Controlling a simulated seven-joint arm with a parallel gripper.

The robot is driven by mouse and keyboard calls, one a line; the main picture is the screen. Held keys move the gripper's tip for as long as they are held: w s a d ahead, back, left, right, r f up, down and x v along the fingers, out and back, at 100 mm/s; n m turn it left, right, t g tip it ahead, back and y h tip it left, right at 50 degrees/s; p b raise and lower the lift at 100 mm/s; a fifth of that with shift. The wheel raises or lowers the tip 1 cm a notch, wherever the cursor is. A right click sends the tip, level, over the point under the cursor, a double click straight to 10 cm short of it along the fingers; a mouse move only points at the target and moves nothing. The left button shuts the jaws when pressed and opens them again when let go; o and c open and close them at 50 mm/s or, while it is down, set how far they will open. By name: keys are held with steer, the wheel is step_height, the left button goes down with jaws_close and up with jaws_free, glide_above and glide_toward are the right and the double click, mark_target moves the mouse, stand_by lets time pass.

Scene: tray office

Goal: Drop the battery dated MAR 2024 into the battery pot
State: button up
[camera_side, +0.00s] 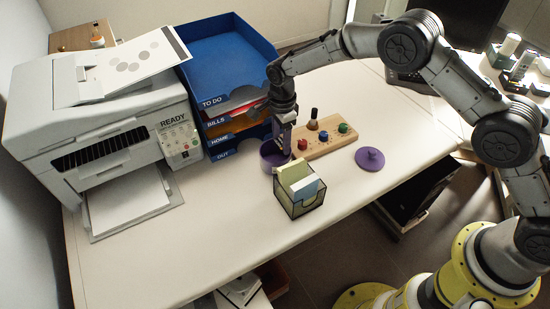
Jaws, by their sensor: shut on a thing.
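The battery pot (266,163) is a round purple pot, open at the top, on the white desk in front of the letter trays. Its purple lid (370,158) with a knob lies apart on the desk to the right. My gripper (283,149) points down over the pot, with its fingertips at or just above the rim. It is shut on a battery, mostly hidden between the fingers; its date cannot be read. A wooden block (331,142) just right of the pot holds small pieces with red, blue and green tops and a taller dark one.
A wire-sided note holder (300,205) with paper blocks stands close in front of the pot. A blue letter tray stack (235,60) stands behind it, and a white printer (95,120) is at left. The desk's front is clear.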

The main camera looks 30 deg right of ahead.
steer(key=shift+f, duration=0.1)
steer(key=o, duration=1.4)
step_height(320, 180, up, 14)
steer(key=shift+f, duration=0.1)
